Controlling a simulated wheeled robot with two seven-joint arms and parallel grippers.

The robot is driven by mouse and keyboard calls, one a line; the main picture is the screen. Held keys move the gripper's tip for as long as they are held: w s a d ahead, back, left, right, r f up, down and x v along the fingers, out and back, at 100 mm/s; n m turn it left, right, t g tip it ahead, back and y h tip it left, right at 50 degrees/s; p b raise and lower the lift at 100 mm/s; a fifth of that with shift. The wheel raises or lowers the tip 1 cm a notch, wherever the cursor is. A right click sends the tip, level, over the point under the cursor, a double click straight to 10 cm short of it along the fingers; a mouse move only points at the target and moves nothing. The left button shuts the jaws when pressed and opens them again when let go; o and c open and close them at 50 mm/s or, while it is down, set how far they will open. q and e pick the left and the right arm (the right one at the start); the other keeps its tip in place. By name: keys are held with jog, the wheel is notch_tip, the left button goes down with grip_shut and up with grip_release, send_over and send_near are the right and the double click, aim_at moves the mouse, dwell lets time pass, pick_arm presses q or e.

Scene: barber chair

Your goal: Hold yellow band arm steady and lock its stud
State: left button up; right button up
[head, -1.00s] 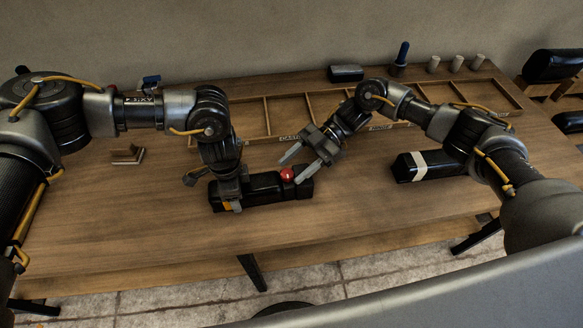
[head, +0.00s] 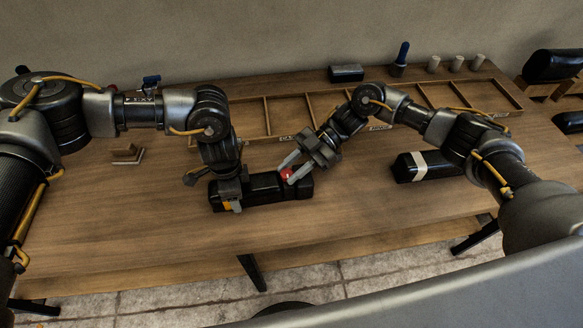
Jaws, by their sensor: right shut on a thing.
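The yellow band arm (head: 262,188) is a black padded block lying on the table. A bit of its yellow band (head: 235,206) shows at its left end, mostly covered by my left gripper. A red stud (head: 286,173) stands at its right part. My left gripper (head: 229,198) is down over the banded left end, and its fingers are mostly hidden, so I cannot tell how they stand. My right gripper (head: 291,169) is shut on the red stud, with one grey finger on each side of it.
A black arm with a white band (head: 419,165) lies to the right. A divided wooden tray (head: 255,117) runs along the back. A small wooden stand (head: 127,154) sits at left. A dark box (head: 346,73), a blue-handled tool (head: 402,54) and several pale cylinders (head: 434,64) stand behind. The table front is clear.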

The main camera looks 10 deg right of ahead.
jog(key=shift+s+m+t, duration=0.15)
jog(key=shift+m+t, duration=0.15)
jog(key=shift+t, duration=0.1)
jog(key=m+t, duration=0.1)
jog(key=m+t+y, duration=0.1)
jog(key=t, duration=0.1)
jog(key=shift+s+f+m, duration=0.1)
jog(key=shift+s+m, duration=0.2)
jog(key=shift+m, duration=0.1)
jog(key=m+t, duration=0.1)
jog(key=t, duration=0.1)
jog(key=m+t, duration=0.2)
jog(key=shift+s+m, duration=0.2)
jog(key=shift+m, duration=0.1)
jog(key=m+t+h, duration=0.1)
jog(key=m+t, duration=0.1)
jog(key=m+t+h, duration=0.1)
jog(key=m+t, duration=0.1)
jog(key=t, duration=0.1)
jog(key=shift+s+a+m, duration=0.15)
jog(key=shift+s+m, duration=0.05)
jog(key=shift+m, duration=0.1)
jog(key=shift+a+m+t+h, duration=0.15)
jog(key=shift+m+t+h, duration=1.05)
jog(key=shift+m+t, duration=0.3)
jog(key=shift+h, duration=0.3)
jog(key=o, duration=1)
